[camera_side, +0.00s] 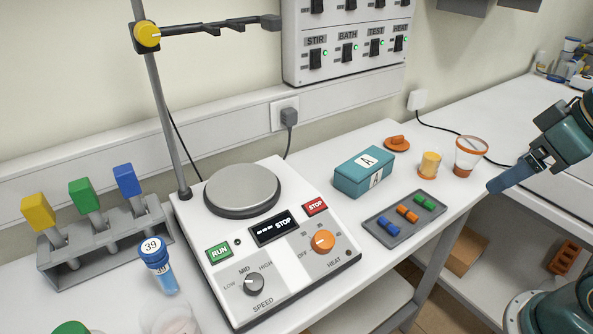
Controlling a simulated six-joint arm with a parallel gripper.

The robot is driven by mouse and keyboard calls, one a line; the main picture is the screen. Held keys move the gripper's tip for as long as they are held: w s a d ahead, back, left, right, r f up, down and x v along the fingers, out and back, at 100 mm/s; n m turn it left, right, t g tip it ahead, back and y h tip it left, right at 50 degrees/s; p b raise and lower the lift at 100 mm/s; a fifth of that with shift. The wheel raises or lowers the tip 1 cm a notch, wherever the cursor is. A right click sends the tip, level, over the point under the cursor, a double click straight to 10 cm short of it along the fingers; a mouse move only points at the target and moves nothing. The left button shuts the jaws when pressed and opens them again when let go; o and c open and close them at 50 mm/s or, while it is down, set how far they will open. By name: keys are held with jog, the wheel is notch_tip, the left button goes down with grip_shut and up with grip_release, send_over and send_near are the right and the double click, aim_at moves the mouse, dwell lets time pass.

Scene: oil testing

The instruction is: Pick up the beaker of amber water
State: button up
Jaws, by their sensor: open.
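A small beaker of amber water (430,165) stands upright near the back right of the white bench. Just right of it is a larger clear vessel with an orange rim (468,158). It has a reddish-brown tint inside. My gripper (503,181) comes in from the right edge, right of both vessels and apart from them. It is open and empty. I see it edge-on, so one blue-grey finger largely hides the other.
A teal box marked A (362,175), an orange stopper (397,144) and a grey tray (408,232) of coloured pieces lie left of the beaker. The hotplate stirrer (300,285) fills the middle. The bench's right edge lies near the vessels.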

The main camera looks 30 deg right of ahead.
dwell(0.3)
jog(key=w+a+r+n+y, duration=0.2)
jog(key=w+a+r+n, duration=0.25)
jog(key=w+a, duration=0.3)
jog(key=n+g+y, duration=0.2)
jog(key=n+g, duration=0.4)
jog(key=n, duration=0.8)
send_over(170, 296)
jog(key=s+d, duration=0.3)
notch_tip(170, 296, down, 9)
jog(key=shift+w+d+r+m+y, duration=0.15)
jog(key=shift+d+m+y, duration=0.05)
jog(key=shift+m+y, duration=0.1)
jog(key=shift+x, duration=4.3)
jog(key=shift+w, duration=0.15)
